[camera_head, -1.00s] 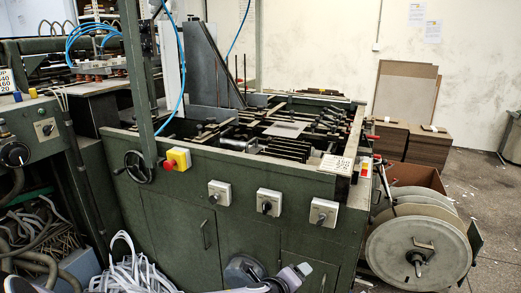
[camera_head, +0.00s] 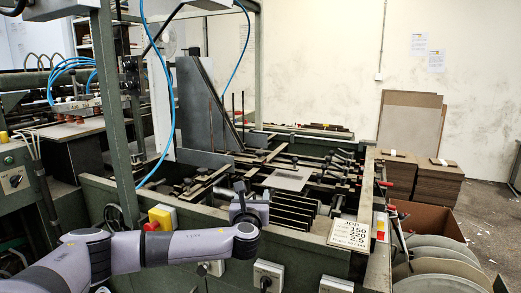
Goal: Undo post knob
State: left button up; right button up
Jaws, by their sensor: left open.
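The feeder machine (camera_head: 325,262) has a dark green frame with a bed of rods, bars and posts. Small dark knobs and posts stand among the bars, but I cannot tell which one is the post knob. My left arm comes in low from the left, over the front of the machine. My left gripper (camera_head: 242,192) is over the front edge of the bed, pointing away and left of the dark slats. It is open. Its fingers are small and dark against the bars, so what lies between them is hard to see. My right gripper is out of view.
A green upright post (camera_head: 117,120) and blue hoses stand left of the gripper. A red and yellow stop button (camera_head: 160,218) sits close behind my forearm. A job card (camera_head: 350,233) lies at the front right corner. Large discs (camera_head: 440,268) and stacked boards (camera_head: 436,185) stand right.

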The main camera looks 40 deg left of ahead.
aim_at(259, 154)
jog(key=i+j, duration=0.75)
jog(key=j, duration=0.15)
